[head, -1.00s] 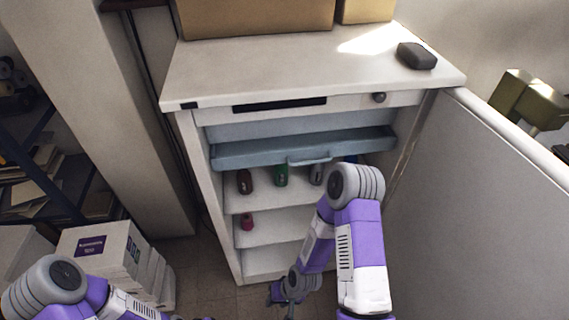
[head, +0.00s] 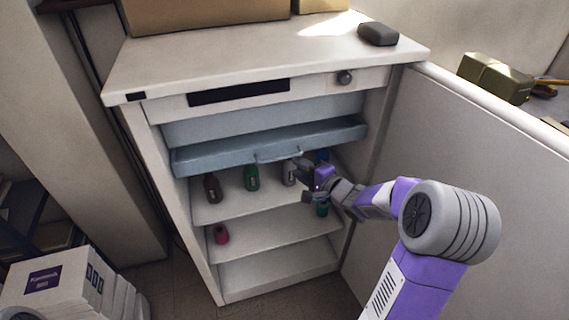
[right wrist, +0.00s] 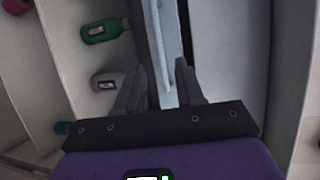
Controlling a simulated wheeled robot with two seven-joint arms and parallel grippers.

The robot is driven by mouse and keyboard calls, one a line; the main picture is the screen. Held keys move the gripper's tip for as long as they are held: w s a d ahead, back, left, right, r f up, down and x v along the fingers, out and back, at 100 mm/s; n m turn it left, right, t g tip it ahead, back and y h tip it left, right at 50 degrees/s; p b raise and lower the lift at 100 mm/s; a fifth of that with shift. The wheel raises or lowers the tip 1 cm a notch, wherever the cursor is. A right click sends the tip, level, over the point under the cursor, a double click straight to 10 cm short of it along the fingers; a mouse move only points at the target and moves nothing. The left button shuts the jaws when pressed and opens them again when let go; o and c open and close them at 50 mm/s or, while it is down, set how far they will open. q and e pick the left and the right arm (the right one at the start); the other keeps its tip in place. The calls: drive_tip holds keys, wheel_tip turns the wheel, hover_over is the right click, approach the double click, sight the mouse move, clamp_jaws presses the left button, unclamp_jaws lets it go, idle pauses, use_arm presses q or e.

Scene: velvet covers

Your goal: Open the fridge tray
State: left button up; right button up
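The fridge tray (head: 215,155) is a blue-grey drawer below the top panel of the open fridge, with a thin bar handle (head: 280,156) on its front. My right gripper (head: 303,168) is inside the fridge opening, just right of and slightly below the handle. In the right wrist view its two fingers (right wrist: 158,80) are apart, and the tray's front edge (right wrist: 172,30) and handle (right wrist: 155,45) run up the picture between and ahead of them. I cannot tell whether the fingers touch the handle. My left gripper is out of view.
Below the tray, shelves hold a brown bottle (head: 213,188), a green bottle (head: 251,177), a grey bottle (head: 289,172) and a pink one (head: 221,233). The open fridge door (head: 460,150) stands at right.

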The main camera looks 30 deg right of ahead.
drive_tip(key=b+x, duration=0.1)
drive_tip(key=x, duration=0.6)
drive_tip(key=shift+b, duration=0.35)
drive_tip(key=shift+w, duration=0.15)
clamp_jaws()
